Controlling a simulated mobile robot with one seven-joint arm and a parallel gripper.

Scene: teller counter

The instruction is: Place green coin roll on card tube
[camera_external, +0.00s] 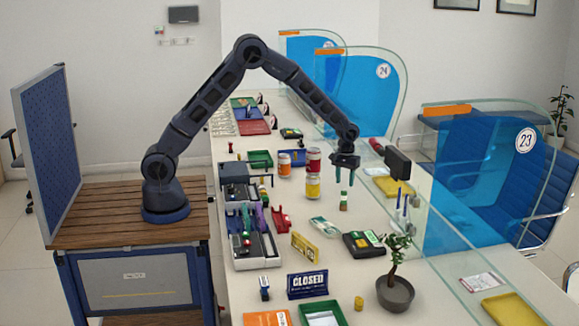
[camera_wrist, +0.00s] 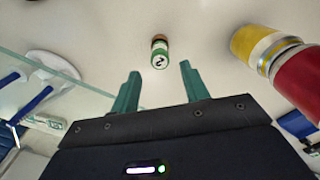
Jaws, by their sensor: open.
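A small green roll (camera_external: 343,202) with a pale band stands upright on the counter; I take it for the green coin roll. In the wrist view the roll (camera_wrist: 160,47) shows a white round end with a dark mark, a green rim and an orange-brown part. My gripper (camera_external: 344,181) is open and empty, pointing down above the roll and apart from it. In the wrist view the roll appears beyond the gap between the teal fingertips (camera_wrist: 160,76). I cannot clearly pick out a card tube.
Yellow, red and orange cans (camera_external: 313,186) stand left of my gripper. A closed sign (camera_external: 307,284), a plant pot (camera_external: 395,294), a card terminal (camera_external: 363,244) and a cash tray (camera_external: 255,243) stand nearer. Glass screens (camera_external: 425,235) run along the right side.

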